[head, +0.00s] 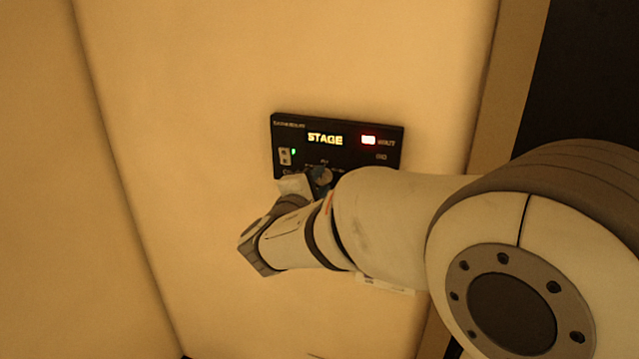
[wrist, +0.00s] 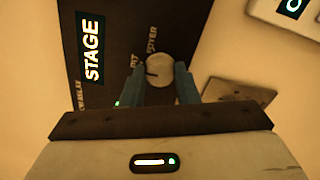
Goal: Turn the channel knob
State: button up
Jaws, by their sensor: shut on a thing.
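The channel knob (wrist: 158,71) is a small round pale knob with a dark pointer line, on a black wall panel (head: 340,125). In the wrist view the line points left, toward the lit STAGE display (wrist: 91,48). Lettering beside the knob includes FOYER. My gripper (wrist: 161,77) has its two blue fingers on either side of the knob, shut on it. In the head view the knob (head: 324,174) shows just above my wrist, and my arm hides the panel's lower part.
The panel also has a red lit indicator (head: 368,140) beside the word WAIT, and a small white switch (head: 285,156) with a green light. In the wrist view a grey plate (wrist: 236,96) and a white unit (wrist: 288,16) sit on the wall nearby. A dark opening lies at right.

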jog(key=shift+n, duration=0.4)
jog(key=shift+n+b, duration=0.4)
jog(key=shift+n, duration=0.2)
jog(key=n, duration=0.3)
jog(key=shift+n, duration=0.3)
jog(key=n, duration=0.3)
jog(key=shift+n+p, duration=0.55)
jog(key=shift+n, duration=1.05)
jog(key=o, duration=1)
jog(key=shift+c, duration=0.2)
jog(key=shift+s, duration=0.1)
